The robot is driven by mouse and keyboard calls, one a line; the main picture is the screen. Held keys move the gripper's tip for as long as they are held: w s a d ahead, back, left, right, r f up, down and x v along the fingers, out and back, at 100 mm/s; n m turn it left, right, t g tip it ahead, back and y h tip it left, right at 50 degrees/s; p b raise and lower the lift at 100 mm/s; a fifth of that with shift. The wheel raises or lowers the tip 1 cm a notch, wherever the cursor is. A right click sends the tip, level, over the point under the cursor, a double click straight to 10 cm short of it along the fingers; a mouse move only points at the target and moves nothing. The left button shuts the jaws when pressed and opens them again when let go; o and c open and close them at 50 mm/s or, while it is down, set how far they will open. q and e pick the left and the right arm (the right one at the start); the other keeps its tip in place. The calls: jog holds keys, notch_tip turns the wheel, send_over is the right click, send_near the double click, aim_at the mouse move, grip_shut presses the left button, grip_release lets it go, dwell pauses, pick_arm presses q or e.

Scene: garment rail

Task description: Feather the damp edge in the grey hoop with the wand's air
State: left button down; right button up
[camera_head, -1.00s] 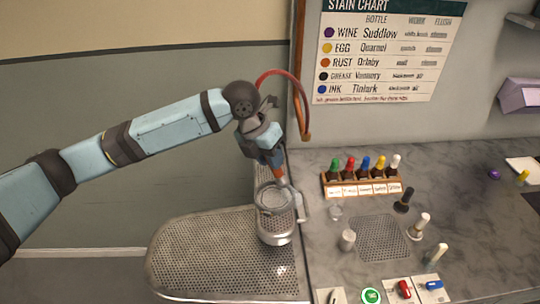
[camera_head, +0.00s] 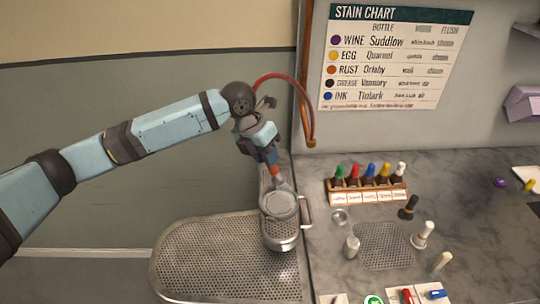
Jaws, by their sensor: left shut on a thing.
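My left gripper (camera_head: 270,158) comes in from the left and is shut on the wand (camera_head: 276,173), which has an orange band and a red hose rising behind it. The wand's tip points down at the grey hoop (camera_head: 266,205). The hoop sits on the narrow perforated arm of the board, with pale cloth inside it. The wand's tip is over the hoop's far part; I cannot tell whether it touches. No damp edge can be made out at this size. My right gripper is not in view.
A perforated board (camera_head: 215,262) spreads at the front left. On the marbled counter stand a rack of colour-capped bottles (camera_head: 367,190), a small glass dish (camera_head: 340,216), several loose bottles around a drain grid (camera_head: 383,246), and switches at the front edge. A stain chart (camera_head: 393,57) hangs behind.

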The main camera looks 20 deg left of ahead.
pick_arm(q)
jog(key=shift+w+a, duration=0.1)
jog(key=shift+a, duration=0.35)
jog(key=shift+s+a+p, duration=0.3)
jog(key=shift+a, duration=0.3)
jog(key=shift+s+a+p, duration=0.25)
jog(key=shift+a, duration=0.3)
jog(key=shift+s, duration=0.1)
jog(key=shift+s+a+p, duration=0.25)
jog(key=shift+s+a, duration=0.05)
jog(key=shift+s, duration=0.2)
jog(key=shift+s+a+p, duration=0.25)
jog(key=shift+s, duration=0.25)
jog(key=shift+s, duration=0.1)
